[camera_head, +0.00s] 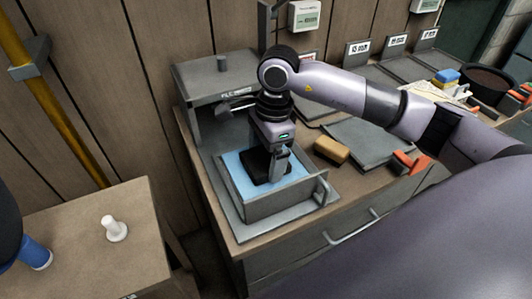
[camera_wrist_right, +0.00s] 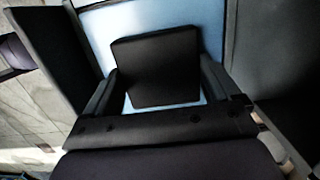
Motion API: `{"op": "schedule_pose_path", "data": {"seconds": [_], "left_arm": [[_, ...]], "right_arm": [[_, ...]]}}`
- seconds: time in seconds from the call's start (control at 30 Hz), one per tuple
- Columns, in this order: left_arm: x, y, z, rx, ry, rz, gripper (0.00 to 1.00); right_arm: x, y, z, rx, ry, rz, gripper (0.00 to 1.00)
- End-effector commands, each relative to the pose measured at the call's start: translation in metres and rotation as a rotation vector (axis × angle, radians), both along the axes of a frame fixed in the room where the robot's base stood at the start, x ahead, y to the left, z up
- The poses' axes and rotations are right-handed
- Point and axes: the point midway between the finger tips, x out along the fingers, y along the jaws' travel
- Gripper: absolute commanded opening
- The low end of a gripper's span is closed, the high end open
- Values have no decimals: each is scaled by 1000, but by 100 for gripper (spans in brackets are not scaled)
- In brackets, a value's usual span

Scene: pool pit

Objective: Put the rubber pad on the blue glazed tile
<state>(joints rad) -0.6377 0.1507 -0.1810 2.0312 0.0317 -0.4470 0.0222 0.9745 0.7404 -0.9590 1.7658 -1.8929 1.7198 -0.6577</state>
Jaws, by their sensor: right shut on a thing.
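The rubber pad (camera_wrist_right: 158,66) is a flat black square. In the right wrist view it sits between the two fingers of my right gripper (camera_head: 270,167), which is shut on it. The blue glazed tile (camera_head: 233,163) is light blue and lies inside a grey metal fixture with raised walls. It also shows behind the pad in the right wrist view (camera_wrist_right: 210,25). The pad is over the tile, low down; I cannot tell whether it touches. In the head view the gripper hides much of the pad. My left gripper is not in view.
The grey fixture (camera_head: 278,205) has a front wall and a handle at its right. A tan block (camera_head: 331,150) and an orange-handled tool (camera_head: 410,163) lie to the right. A white peg-like object (camera_head: 114,229) stands on the separate left cabinet (camera_head: 150,262).

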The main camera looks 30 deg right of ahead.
Motion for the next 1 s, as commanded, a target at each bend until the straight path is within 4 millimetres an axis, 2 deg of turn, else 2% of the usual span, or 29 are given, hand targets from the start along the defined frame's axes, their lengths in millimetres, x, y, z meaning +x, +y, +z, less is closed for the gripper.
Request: {"op": "schedule_pose_path", "data": {"seconds": [0.03,0.07,0.33,0.47,0.8,1.0], "left_arm": [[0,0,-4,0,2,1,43],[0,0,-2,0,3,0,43],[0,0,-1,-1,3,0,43],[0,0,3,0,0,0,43],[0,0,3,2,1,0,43],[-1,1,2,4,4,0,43]], "right_arm": [[0,0,-3,0,-1,0,52],[0,0,-2,0,0,0,100],[0,0,-1,0,0,0,100],[0,-1,8,0,-2,0,100],[0,-9,78,1,-5,-1,100],[-1,-13,110,0,-2,0,100]]}}
